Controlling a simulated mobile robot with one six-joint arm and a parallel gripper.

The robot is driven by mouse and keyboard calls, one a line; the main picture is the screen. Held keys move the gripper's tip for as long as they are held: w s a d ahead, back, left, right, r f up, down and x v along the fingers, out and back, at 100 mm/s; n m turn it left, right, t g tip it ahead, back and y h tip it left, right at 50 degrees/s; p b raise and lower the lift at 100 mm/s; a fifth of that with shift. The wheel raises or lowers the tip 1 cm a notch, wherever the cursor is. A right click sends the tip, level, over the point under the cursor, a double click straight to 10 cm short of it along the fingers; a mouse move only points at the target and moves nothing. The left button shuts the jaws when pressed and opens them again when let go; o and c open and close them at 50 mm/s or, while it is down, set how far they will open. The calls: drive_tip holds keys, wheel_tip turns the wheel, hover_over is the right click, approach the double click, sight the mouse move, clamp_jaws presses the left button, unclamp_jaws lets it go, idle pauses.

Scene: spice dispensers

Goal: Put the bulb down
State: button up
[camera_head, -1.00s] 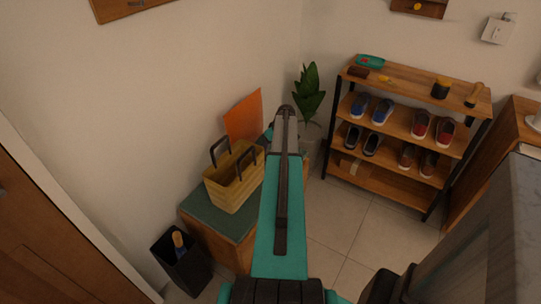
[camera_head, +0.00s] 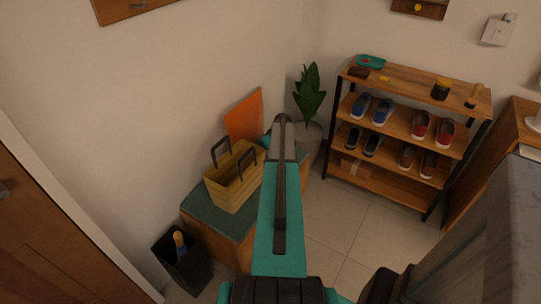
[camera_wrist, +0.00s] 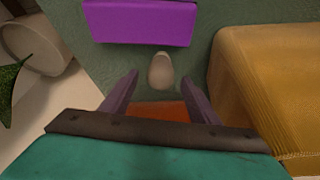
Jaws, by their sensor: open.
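The bulb (camera_wrist: 160,71) is a small pale egg-shaped thing on the green cabinet top (camera_wrist: 205,32) in the wrist view. My gripper (camera_wrist: 161,78) is open, with one purple-grey finger on each side of the bulb's near end. Gaps show between the bulb and both fingers. The bulb appears to rest on the green surface. In the head view my arm hides the bulb and the fingers.
A yellow basket (camera_head: 233,183) with dark handles stands close beside my gripper. A purple box (camera_wrist: 140,20) lies just beyond the bulb. An orange panel (camera_head: 245,117) leans at the wall. A potted plant (camera_head: 309,93) and a shoe rack (camera_head: 400,122) stand to the right.

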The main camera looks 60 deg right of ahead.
idle(0.5)
drive_tip(key=c, duration=1.2)
drive_tip(key=shift+r+b, duration=0.45)
drive_tip(key=shift+r, duration=4.6)
